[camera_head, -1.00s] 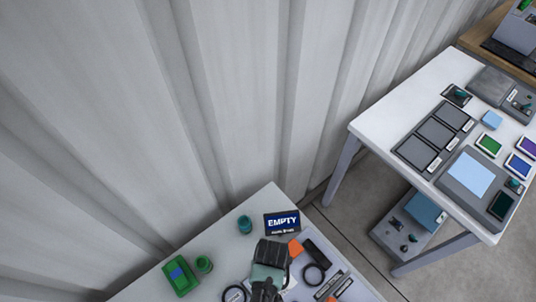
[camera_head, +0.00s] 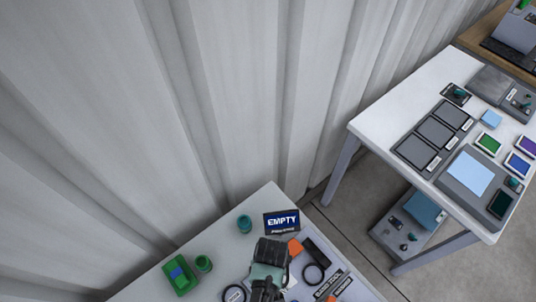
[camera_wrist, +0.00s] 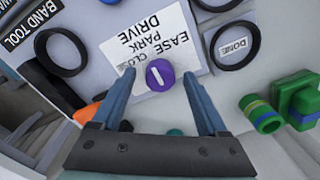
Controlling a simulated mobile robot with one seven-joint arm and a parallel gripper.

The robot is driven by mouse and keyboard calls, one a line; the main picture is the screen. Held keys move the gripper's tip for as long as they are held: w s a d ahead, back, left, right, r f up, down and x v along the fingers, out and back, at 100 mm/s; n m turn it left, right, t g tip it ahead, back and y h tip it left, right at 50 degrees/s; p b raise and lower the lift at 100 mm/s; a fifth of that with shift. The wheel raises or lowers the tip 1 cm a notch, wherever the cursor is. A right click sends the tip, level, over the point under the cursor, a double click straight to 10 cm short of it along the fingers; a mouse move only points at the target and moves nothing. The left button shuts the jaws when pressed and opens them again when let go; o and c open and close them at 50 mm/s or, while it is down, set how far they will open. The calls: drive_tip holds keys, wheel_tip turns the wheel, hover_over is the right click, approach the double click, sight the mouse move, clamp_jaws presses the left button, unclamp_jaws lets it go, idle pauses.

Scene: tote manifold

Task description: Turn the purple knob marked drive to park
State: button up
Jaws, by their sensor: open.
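The purple knob (camera_wrist: 159,75) shows in the wrist view as a round disc with a white line across it. The line slants; I cannot tell which word it points to. It sits at the edge of a white label plate (camera_wrist: 178,42) whose words, upside down here, read EASE, PARK, DRIVE and CLOSE. My gripper (camera_wrist: 159,88) is open, its two blue fingers on either side of the knob with gaps to both. I cannot tell how high the fingertips are above the panel. In the head view my gripper (camera_head: 268,284) hides the knob.
Black rings (camera_wrist: 61,52) lie near the knob, one around a DONE label (camera_wrist: 233,46). An orange piece (camera_wrist: 88,113) and green-and-blue parts (camera_wrist: 262,115) are close by. An EMPTY sign (camera_head: 282,221) stands at the table's back. A second white table (camera_head: 382,124) is at the right.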

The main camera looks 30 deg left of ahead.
drive_tip(key=shift+r, duration=0.1)
wheel_tip(320, 180, up, 13)
drive_tip(key=shift+d, duration=0.15)
idle(0.3)
drive_tip(key=shift+w, duration=0.15)
idle(0.3)
drive_tip(key=w+r+m+t+y+b, duration=0.15)
drive_tip(key=w+r+t, duration=0.65)
drive_tip(key=w+r, duration=0.9)
drive_tip(key=w+d+r+m+t, duration=0.1)
drive_tip(key=w+r+t, duration=0.2)
drive_tip(key=r, duration=0.5)
drive_tip(key=w+d+r+m+t, duration=0.15)
drive_tip(key=w+r+t, duration=0.25)
drive_tip(key=r, duration=0.5)
drive_tip(key=s+d+r+m+t, duration=0.1)
drive_tip(key=s+r+t, duration=0.3)
drive_tip(key=r, duration=0.7)
drive_tip(key=s+d+r+m+t+h+b, duration=0.1)
drive_tip(key=s+d+r+t, duration=0.2)
drive_tip(key=r, duration=0.7)
drive_tip(key=s+d+r+m+t+h, duration=0.1)
drive_tip(key=s+r+t, duration=0.4)
drive_tip(key=r, duration=0.6)
drive_tip(key=shift+s+d+r+m+t+b, duration=0.3)
drive_tip(key=shift+s+d+m+b, duration=0.1)
drive_tip(key=shift+s+d, duration=0.4)
